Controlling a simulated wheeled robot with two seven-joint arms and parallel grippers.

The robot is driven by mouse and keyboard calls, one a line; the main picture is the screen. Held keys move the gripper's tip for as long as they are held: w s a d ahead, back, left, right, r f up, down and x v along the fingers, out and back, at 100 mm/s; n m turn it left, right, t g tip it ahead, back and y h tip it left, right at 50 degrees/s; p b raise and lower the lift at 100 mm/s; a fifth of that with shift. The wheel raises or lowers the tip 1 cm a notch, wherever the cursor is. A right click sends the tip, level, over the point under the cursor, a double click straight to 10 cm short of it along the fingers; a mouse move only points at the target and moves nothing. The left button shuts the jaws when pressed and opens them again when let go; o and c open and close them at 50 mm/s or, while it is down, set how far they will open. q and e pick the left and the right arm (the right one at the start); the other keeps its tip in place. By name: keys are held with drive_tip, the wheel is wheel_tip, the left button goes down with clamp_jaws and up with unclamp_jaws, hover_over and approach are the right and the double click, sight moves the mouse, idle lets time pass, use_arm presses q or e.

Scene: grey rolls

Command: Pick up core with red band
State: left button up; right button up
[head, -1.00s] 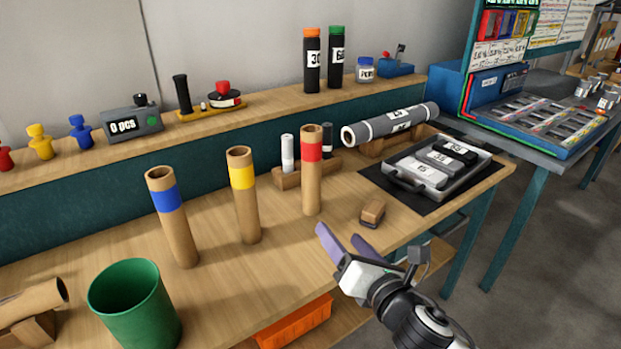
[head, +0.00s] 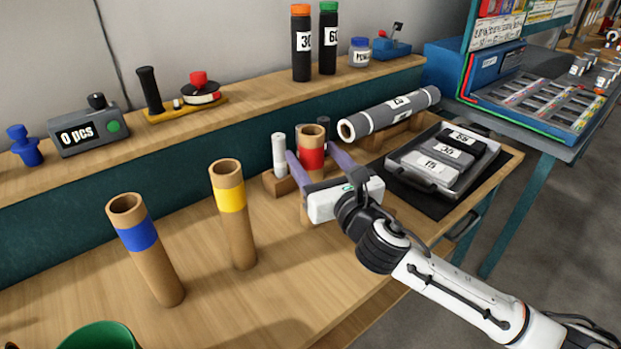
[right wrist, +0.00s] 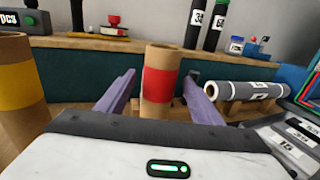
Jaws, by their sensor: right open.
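The core with the red band (head: 311,158) is an upright brown tube on the bench. My right gripper (head: 318,156) is open in front of it, its purple fingers on either side of the tube near the red band. In the right wrist view the red-banded core (right wrist: 160,82) stands between the two fingers (right wrist: 160,90), with a visible gap on each side. The lower part of the core is hidden behind the gripper body in the head view. My left gripper is not in view.
A yellow-banded core (head: 233,225) and a blue-banded core (head: 146,255) stand to the left. A grey roll (head: 388,114) and a tray (head: 408,174) lie to the right. A green bin (head: 100,338) is at the lower left.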

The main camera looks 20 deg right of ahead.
drive_tip(key=w, duration=0.4)
drive_tip(key=shift+w+a+r, duration=0.2)
drive_tip(key=shift+w+r, duration=0.05)
drive_tip(key=shift+r, duration=0.1)
drive_tip(key=shift+w, duration=0.45)
drive_tip(key=c, duration=1.4)
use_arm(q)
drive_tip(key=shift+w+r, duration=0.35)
use_arm(e)
drive_tip(key=shift+c, duration=0.3)
drive_tip(key=shift+r, duration=0.1)
